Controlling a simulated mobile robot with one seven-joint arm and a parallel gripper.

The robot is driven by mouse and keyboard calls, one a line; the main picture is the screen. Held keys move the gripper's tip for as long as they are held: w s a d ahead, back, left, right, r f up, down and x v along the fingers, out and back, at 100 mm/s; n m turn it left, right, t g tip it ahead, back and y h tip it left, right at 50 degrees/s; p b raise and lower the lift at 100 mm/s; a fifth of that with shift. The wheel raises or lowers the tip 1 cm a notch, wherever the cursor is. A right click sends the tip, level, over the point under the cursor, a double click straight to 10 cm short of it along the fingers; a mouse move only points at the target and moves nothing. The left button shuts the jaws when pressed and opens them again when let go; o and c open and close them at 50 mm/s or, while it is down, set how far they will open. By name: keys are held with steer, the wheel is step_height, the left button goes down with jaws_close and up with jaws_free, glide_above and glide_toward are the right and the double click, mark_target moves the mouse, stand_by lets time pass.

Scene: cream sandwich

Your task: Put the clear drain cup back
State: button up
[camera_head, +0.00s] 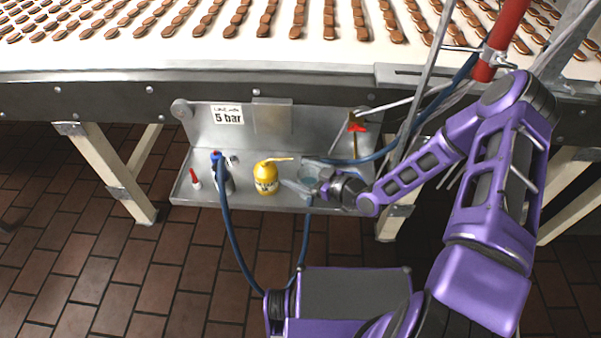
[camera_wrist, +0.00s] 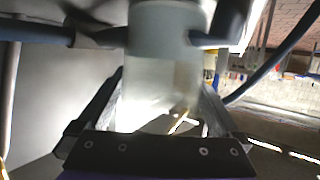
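The clear drain cup (camera_wrist: 160,85) fills the middle of the wrist view. It is a pale, see-through cylinder, greyer in its upper part. My gripper (camera_head: 299,174) reaches in from the right over the metal shelf (camera_head: 180,195). Its two fingers (camera_wrist: 162,100) stand on both sides of the cup and appear to touch its walls. In the head view the cup (camera_head: 309,173) is a faint bluish shape between the fingers. Dark fittings and a blue hose (camera_wrist: 35,32) lie at the cup's upper end. Whether the cup is joined to them I cannot tell.
A yellow oil can (camera_head: 266,180) stands just left of my gripper. A red-handled valve (camera_head: 356,124) is above right. The conveyor edge (camera_head: 270,100) overhangs behind.

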steer(key=shift+r, duration=0.1)
steer(key=shift+r+p, duration=0.2)
steer(key=shift+p, duration=0.1)
steer(key=v, duration=1.2)
steer(key=shift+f+p, duration=0.1)
steer(key=shift+p, duration=0.2)
